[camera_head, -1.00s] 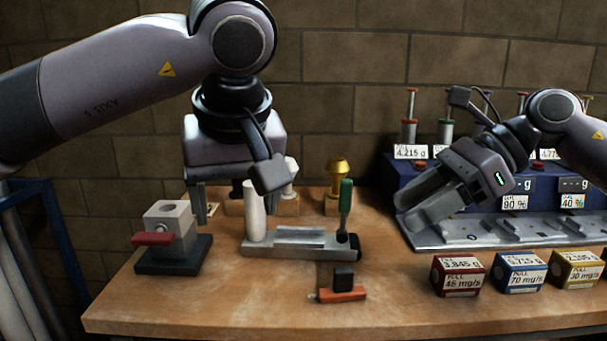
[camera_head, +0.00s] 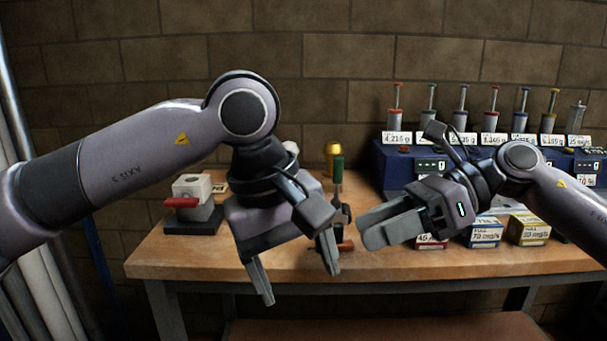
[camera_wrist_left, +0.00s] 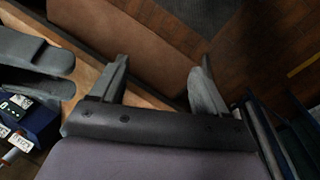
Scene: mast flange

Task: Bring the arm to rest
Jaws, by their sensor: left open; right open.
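My left gripper (camera_head: 298,284) hangs in front of the bench's front edge in the head view, fingers pointing down, apart and empty. My left arm covers part of the bench middle.
The wooden bench (camera_head: 180,262) carries a grey block with a red handle (camera_head: 183,203), a green-handled tool (camera_head: 338,170), a brass piece (camera_head: 333,150) and a blue dispenser unit (camera_head: 392,168). Blue (camera_head: 486,232) and yellow (camera_head: 528,230) boxes stand at right.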

